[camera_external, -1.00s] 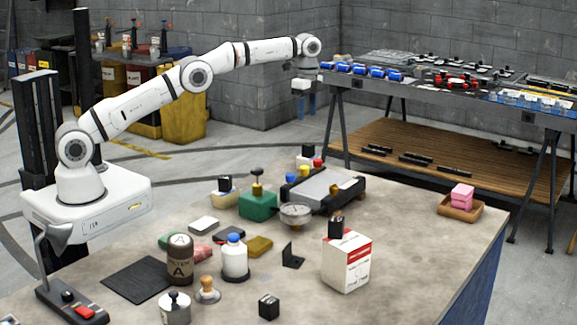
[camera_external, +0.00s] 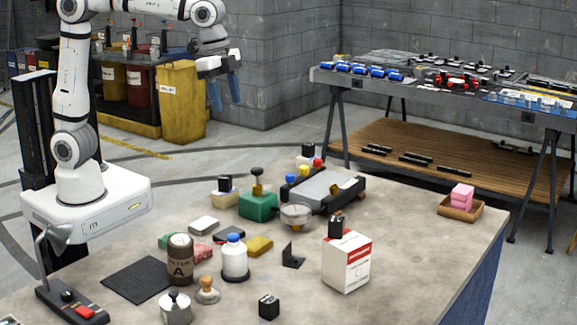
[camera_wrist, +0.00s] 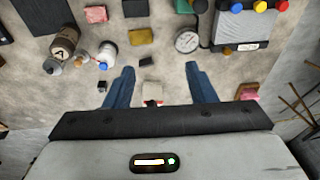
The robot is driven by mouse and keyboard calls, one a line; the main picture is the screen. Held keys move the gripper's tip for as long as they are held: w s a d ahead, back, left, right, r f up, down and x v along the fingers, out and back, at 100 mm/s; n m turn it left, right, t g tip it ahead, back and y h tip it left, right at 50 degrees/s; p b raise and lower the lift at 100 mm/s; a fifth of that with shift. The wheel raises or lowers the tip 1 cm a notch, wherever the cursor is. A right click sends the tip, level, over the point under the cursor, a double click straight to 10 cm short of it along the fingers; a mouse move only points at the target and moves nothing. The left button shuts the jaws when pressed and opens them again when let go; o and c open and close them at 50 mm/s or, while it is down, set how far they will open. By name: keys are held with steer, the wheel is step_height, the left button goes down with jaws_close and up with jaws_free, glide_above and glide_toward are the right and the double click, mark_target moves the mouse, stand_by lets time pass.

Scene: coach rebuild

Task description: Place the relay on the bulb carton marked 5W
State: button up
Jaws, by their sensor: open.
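Another black relay-like block (camera_external: 268,306) lies alone near the front edge. I cannot tell which is the relay.
The bench holds a brown canister (camera_external: 180,262), a white bottle with blue cap (camera_external: 234,260), a green block with a knob (camera_external: 258,205), a round gauge (camera_external: 297,215) and a tray with pink blocks (camera_external: 472,209). Bare bench lies right of the carton.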

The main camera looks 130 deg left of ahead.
steer(key=s+d+f, duration=0.4)
steer(key=s+d, duration=0.5)
steer(key=s+d+f+t, duration=0.1)
steer(key=s+d+f, duration=0.4)
steer(key=s+d, duration=0.4)
steer(key=shift+s+d+t+h, duration=0.3)
steer(key=shift+s+h, duration=0.1)
steer(key=shift+s, duration=0.4)
steer(key=shift+f, duration=0.1)
steer(key=shift+f, duration=0.3)
